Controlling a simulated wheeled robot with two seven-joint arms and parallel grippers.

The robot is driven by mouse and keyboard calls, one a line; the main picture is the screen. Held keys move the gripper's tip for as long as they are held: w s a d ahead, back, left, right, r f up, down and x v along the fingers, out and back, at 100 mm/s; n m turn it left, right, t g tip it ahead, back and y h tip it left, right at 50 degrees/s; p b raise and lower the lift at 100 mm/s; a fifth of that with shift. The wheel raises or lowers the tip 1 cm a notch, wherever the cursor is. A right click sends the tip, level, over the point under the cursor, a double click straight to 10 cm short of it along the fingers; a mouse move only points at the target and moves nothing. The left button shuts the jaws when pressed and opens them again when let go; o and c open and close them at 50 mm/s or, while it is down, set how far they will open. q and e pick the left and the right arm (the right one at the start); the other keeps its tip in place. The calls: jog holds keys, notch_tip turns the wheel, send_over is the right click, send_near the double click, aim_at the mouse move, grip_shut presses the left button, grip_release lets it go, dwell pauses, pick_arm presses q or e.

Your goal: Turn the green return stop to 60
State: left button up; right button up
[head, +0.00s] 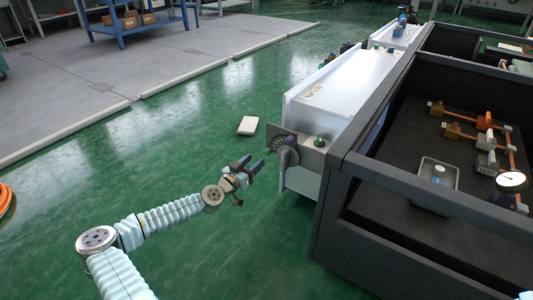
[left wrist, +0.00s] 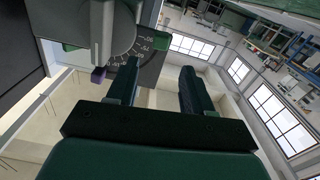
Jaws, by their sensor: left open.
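A graduated dial (left wrist: 122,40) with a grey lever (left wrist: 103,25) fills the upper left of the left wrist view. A green stop (left wrist: 157,42) sits at the dial's right edge, and a purple stop (left wrist: 98,75) at its lower edge. The scale figures are too small and tilted to read surely. In the head view the dial (head: 285,146) is on the near end of a white damper box (head: 345,85). My left gripper (head: 257,168) is open and empty, just left of the dial. In the left wrist view its fingers (left wrist: 160,82) are apart, below the green stop, with nothing between them.
A dark-framed bench (head: 338,205) stands right of the damper box, with orange-handled parts (head: 485,122), a grey tray (head: 453,164) and a gauge (head: 511,179) inside.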

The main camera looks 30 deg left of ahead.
aim_at(265, 151)
pick_arm(q)
jog(key=w, duration=0.7)
jog(key=shift+w+d+b, duration=0.25)
jog(key=shift+d+b, duration=0.05)
grip_shut()
